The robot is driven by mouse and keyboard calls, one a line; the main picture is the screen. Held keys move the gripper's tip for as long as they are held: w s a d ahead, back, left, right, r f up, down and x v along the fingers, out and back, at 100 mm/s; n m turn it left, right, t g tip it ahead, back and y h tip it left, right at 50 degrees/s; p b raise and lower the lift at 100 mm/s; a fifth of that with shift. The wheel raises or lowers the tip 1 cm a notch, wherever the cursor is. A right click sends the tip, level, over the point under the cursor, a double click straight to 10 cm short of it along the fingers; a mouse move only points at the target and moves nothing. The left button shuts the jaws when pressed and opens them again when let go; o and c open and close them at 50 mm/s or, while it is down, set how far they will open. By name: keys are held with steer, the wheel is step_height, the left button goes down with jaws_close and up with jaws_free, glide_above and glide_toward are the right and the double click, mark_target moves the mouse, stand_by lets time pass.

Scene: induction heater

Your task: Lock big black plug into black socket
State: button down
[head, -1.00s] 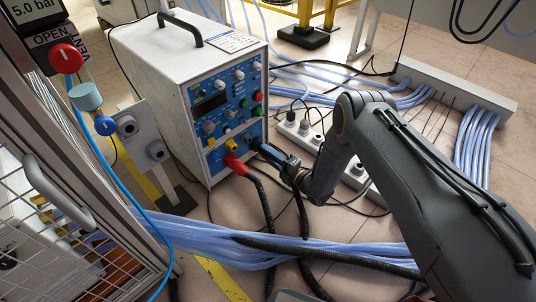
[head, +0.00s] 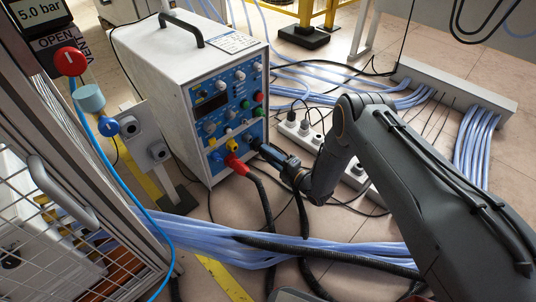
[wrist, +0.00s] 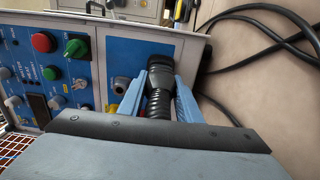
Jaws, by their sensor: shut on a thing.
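The big black plug (wrist: 160,78) with its ribbed black cable shows between the blue fingers of my gripper (wrist: 160,100) in the wrist view. My gripper is shut on it. The plug's front end meets the lower blue panel of the heater; the black socket is hidden behind it, so I cannot tell whether it is seated or locked. In the head view my gripper (head: 268,152) is at the lower right of the heater's front (head: 222,110), to the right of the red plug (head: 237,165).
A yellow connector (head: 232,145) sits above the red plug. Power strips (head: 298,130) lie right of the gripper. Black cables and blue hose bundles (head: 330,252) cross the floor. A wire-mesh cabinet (head: 50,225) and a grey bracket stand left.

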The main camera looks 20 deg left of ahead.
steer(key=shift+w+a, duration=0.3)
steer(key=shift+a, duration=0.3)
stand_by(0.9)
steer(key=shift+m, duration=0.9)
steer(key=shift+a+m, duration=0.1)
steer(key=shift+m, duration=0.7)
steer(key=shift+r+m, duration=0.1)
steer(key=shift+m, duration=0.8)
